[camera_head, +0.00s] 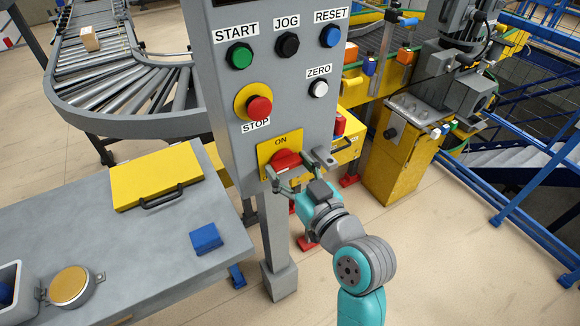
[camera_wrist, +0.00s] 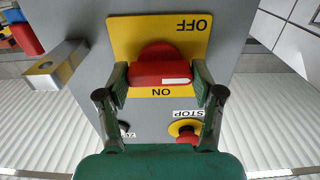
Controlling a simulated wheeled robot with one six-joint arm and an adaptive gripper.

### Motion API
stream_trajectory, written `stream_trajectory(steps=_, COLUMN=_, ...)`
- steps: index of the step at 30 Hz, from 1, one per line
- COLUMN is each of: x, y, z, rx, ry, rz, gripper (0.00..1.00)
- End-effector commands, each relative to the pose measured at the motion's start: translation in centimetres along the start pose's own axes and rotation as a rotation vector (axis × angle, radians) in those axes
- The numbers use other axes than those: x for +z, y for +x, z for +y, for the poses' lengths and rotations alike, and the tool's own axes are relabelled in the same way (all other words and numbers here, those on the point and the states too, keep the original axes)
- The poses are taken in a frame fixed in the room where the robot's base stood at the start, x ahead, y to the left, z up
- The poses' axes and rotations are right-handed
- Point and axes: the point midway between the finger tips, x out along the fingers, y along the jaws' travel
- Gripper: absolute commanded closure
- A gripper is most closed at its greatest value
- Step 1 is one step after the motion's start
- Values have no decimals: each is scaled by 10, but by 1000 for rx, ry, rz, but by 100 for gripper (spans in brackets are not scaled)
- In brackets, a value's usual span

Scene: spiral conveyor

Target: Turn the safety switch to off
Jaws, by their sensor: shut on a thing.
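The safety switch is a red knob (camera_head: 286,159) on a yellow plate (camera_head: 265,147) low on the grey control panel. It also shows in the wrist view as a red knob (camera_wrist: 155,69) on the yellow plate (camera_wrist: 122,34). There the plate reads OFF at the top and ON at the bottom, both upside down. A white mark on the knob's lower edge lies just above the ON label. My gripper (camera_head: 287,180) is at the knob; in the wrist view its fingers (camera_wrist: 160,85) are closed on the knob's left and right sides.
A red STOP button (camera_head: 259,107) sits above the switch plate, with START (camera_head: 239,56), JOG, RESET and ZERO buttons higher up. A grey bracket (camera_head: 322,157) juts out right of the switch. A grey table (camera_head: 180,235) with a yellow case (camera_head: 155,175) stands left.

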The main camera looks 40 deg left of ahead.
Motion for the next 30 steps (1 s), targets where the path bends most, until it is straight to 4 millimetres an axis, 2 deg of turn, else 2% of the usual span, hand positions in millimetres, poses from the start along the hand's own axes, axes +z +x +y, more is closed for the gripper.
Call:
stream_trajectory(steps=9, x=1, y=0, z=0, rx=0, ry=-3, rz=-1, gripper=68)
stream_trajectory(steps=10, x=1, y=0, z=0, rx=0, ry=-3, rz=-2, gripper=31)
stream_trajectory(steps=12, x=1, y=0, z=0, rx=0, ry=-2, rz=-1, gripper=14)
stream_trajectory(steps=13, x=1, y=0, z=0, rx=0, ry=-2, rz=-1, gripper=8)
stream_trajectory(steps=24, x=0, y=-2, z=0, rx=0, ry=-1, rz=-1, gripper=8)
stream_trajectory(steps=30, x=1, y=-24, z=1, rx=3, ry=-1, rz=-2, gripper=8)
